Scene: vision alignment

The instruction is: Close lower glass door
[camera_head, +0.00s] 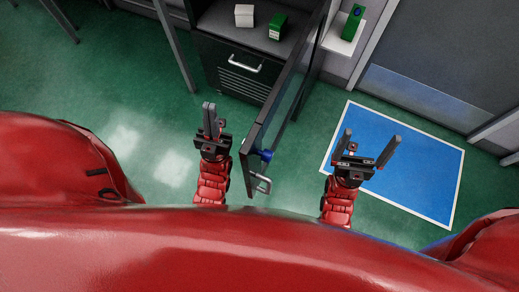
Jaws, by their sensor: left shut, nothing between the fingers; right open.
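The glass door (283,87) with a dark frame stands swung open from the dark cabinet (232,60), its free edge reaching down between my two grippers. A metal handle (262,184) and a blue piece (266,155) sit near that free edge. My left gripper (209,106) is shut and empty, just left of the door. My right gripper (372,137) is open and empty, to the right of the door with a gap to it. I cannot tell whether the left gripper touches the door.
Inside the cabinet are a white box (244,16) and a green box (278,26) above a drawer with a handle (240,66). A green bottle-like item (351,22) stands on a white ledge (340,42). A blue mat (405,165) with a white border lies on the green floor (130,90).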

